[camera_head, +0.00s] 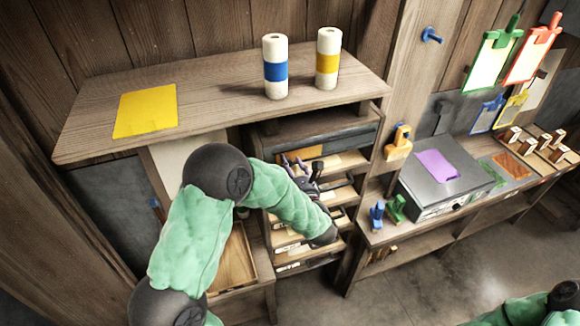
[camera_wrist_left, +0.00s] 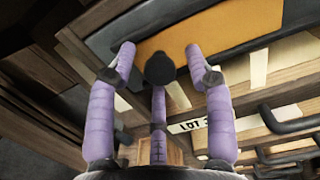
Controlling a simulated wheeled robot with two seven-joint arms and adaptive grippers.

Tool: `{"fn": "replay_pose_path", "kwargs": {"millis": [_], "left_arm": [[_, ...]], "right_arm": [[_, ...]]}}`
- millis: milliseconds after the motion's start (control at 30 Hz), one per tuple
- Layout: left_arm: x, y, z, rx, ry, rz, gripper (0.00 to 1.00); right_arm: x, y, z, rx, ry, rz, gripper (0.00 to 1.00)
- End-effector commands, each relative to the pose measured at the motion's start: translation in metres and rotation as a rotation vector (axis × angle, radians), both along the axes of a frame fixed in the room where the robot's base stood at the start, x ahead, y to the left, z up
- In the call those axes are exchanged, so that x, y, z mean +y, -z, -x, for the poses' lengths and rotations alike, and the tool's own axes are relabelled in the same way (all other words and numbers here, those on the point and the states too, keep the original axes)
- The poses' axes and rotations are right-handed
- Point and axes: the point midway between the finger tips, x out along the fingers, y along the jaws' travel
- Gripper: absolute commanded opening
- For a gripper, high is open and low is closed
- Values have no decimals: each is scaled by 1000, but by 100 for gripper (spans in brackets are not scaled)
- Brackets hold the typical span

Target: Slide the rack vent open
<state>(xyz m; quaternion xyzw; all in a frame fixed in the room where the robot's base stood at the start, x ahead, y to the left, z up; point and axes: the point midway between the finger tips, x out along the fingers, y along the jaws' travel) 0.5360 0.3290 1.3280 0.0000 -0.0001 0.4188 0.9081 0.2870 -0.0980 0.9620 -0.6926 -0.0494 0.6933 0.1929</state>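The rack (camera_head: 350,180) stands below the wooden shelf, with a dark grey panel (camera_head: 330,140) across its top and several trays below. In the left wrist view a dark panel with an orange face (camera_wrist_left: 235,30) fills the top, and a round black knob (camera_wrist_left: 160,69) stands out in front of it. I cannot tell for sure whether this is the vent. My left gripper (camera_head: 301,168) is at the rack's upper front. Its purple fingers (camera_wrist_left: 159,66) are spread around the knob, with gaps visible at both sides. My right gripper is out of view.
A wooden shelf (camera_head: 220,104) with a yellow sheet (camera_head: 146,111) and two paper rolls (camera_head: 276,66) overhangs the rack. Several dark handles and a "LOT" label (camera_wrist_left: 190,126) lie below the knob. A grey box (camera_head: 445,180) stands to the right.

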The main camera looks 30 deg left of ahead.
Motion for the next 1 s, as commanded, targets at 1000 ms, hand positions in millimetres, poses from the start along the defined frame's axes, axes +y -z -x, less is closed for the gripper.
{"fn": "replay_pose_path", "kwargs": {"millis": [1000], "left_arm": [[-79,3,-91,-2,4,1,0]], "right_arm": [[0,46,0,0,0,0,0]]}}
